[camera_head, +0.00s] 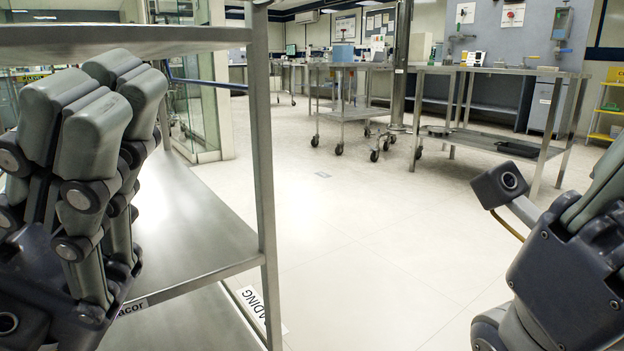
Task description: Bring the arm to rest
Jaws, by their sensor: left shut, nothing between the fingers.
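My left gripper (97,115) stands large and close at the left of the head view, its grey padded fingers pointing up. The fingers are folded together with nothing between them, so it is shut and empty. It is in front of a steel shelf rack (190,235), and I cannot tell whether it touches it. At the lower right is part of my right arm (570,280), dark grey; its fingertips are cut off by the frame edge.
The rack's upper shelf (120,38) and post (262,160) are close beside my left gripper. Steel tables (500,135) and a wheeled cart (345,114) stand farther back. The pale floor (370,250) in the middle is clear. A glass cabinet (195,110) is behind the rack.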

